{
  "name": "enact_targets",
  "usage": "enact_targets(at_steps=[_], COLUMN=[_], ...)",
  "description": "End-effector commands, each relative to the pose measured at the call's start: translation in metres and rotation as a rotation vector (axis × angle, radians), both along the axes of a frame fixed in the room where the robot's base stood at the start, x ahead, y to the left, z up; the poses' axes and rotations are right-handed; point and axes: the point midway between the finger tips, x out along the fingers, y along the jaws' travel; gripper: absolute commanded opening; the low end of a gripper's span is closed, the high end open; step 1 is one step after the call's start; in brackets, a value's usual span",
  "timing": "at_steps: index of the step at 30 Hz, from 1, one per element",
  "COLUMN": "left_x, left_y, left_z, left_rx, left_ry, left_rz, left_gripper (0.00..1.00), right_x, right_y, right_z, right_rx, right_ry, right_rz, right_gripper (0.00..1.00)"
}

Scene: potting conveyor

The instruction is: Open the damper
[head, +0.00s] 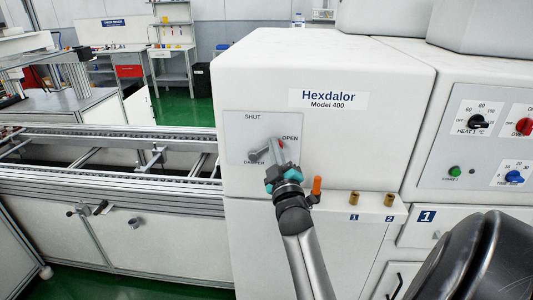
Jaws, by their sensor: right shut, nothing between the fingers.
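The damper plate (240,125) is a grey panel on the front of the white Hexdalor machine. It reads SHUT at the top, OPEN at the right and a partly covered label at the lower left. A grey knob or lever part (257,155) shows on the plate, left of my fingers. My right gripper (277,148), with teal finger bases, is shut and empty in front of the plate, just below and left of the word OPEN. A small red spot shows by its fingertips. The fingers hide part of the lever, so its exact angle and any contact are unclear. My left gripper is out of view.
An orange-topped peg (316,187) and two brass fittings (354,199) stand on a ledge right of my gripper. A control panel with knobs (478,122) is further right. A conveyor (110,178) runs off to the left.

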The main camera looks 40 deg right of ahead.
Motion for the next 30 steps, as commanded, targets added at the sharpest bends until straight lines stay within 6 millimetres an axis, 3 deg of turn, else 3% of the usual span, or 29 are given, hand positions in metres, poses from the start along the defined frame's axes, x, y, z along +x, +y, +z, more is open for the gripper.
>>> enact_targets(at_steps=[3, 12, 30], left_x=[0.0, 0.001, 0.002], left_y=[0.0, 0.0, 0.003], left_z=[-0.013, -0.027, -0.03], left_rx=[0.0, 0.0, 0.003], left_ry=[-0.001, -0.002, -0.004], left_rz=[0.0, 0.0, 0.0], left_gripper=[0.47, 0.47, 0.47], right_x=[-0.004, -0.01, -0.012], right_y=[-0.003, -0.009, -0.01], right_z=[-0.009, -0.018, -0.021], right_rx=[0.061, 0.161, 0.195], right_ry=[-0.07, -0.187, -0.228], right_rz=[0.0, 0.0, 0.001], right_gripper=[0.0, 0.0, 0.0])
